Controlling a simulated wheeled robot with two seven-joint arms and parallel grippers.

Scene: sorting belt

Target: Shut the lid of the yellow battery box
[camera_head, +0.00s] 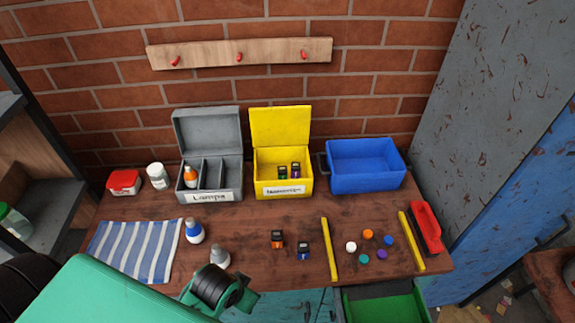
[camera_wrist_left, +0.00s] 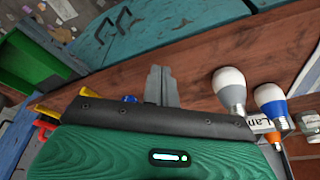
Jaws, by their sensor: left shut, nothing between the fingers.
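The yellow battery box (camera_head: 284,187) stands at the back of the table. Its lid (camera_head: 281,126) is open and stands upright behind it. Two small dark batteries, one with green (camera_head: 283,172) and one with purple (camera_head: 296,170), stand inside. My left arm comes in from the lower left in the head view, well in front of the box. My left gripper shows in the left wrist view (camera_wrist_left: 161,85); its grey fingers are shut and empty over the table's front edge. The fingers cannot be made out in the head view. My right gripper is not in view.
A grey lamp box (camera_head: 215,197) with an open lid stands left of the yellow box, and a blue bin (camera_head: 365,183) right of it. Two bulbs (camera_head: 194,231) (camera_head: 220,256), an orange battery (camera_head: 277,239), a blue battery (camera_head: 302,250) and several caps lie in front.

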